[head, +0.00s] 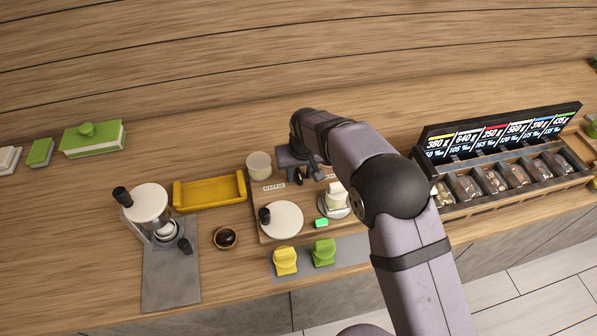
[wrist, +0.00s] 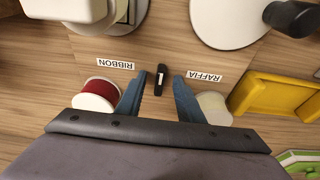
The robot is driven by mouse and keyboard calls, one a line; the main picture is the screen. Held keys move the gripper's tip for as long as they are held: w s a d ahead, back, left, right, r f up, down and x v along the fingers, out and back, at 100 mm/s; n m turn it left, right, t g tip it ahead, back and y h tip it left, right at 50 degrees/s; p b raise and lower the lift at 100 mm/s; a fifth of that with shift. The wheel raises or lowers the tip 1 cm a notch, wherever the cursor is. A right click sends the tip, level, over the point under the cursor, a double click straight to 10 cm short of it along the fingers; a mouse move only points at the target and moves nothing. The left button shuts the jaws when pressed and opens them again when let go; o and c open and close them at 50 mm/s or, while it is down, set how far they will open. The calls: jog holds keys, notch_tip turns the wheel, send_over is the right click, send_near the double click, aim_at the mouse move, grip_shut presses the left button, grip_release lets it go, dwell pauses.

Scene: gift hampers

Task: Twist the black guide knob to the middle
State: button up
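The black guide knob (wrist: 160,79) is a small dark bar with a light mark, set on the wooden board between the RIBBON label (wrist: 115,64) and the RAFFIA label (wrist: 205,77). In the wrist view it lies nearly upright in the picture, slightly tilted. My gripper (wrist: 160,76) is open, with one blue-grey finger on each side of the knob and a visible gap to both. In the head view my gripper (head: 308,174) is over the board, beside the small dark knob (head: 298,177). Height above the board is hard to tell.
A red ribbon spool (wrist: 97,95) and a cream spool (wrist: 214,107) flank my fingers. A green light (head: 321,223) shows on the board. A black display rack (head: 507,165) is at right.

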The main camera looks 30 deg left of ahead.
jog(key=shift+r, duration=0.15)
jog(key=p+v, duration=0.4)
jog(key=v, duration=0.2)
jog(key=shift+r, duration=0.35)
jog(key=shift+s+d+r, duration=0.1)
jog(key=shift+d, duration=0.05)
jog(key=b+v, duration=0.3)
jog(key=v, duration=0.4)
dwell(0.4)
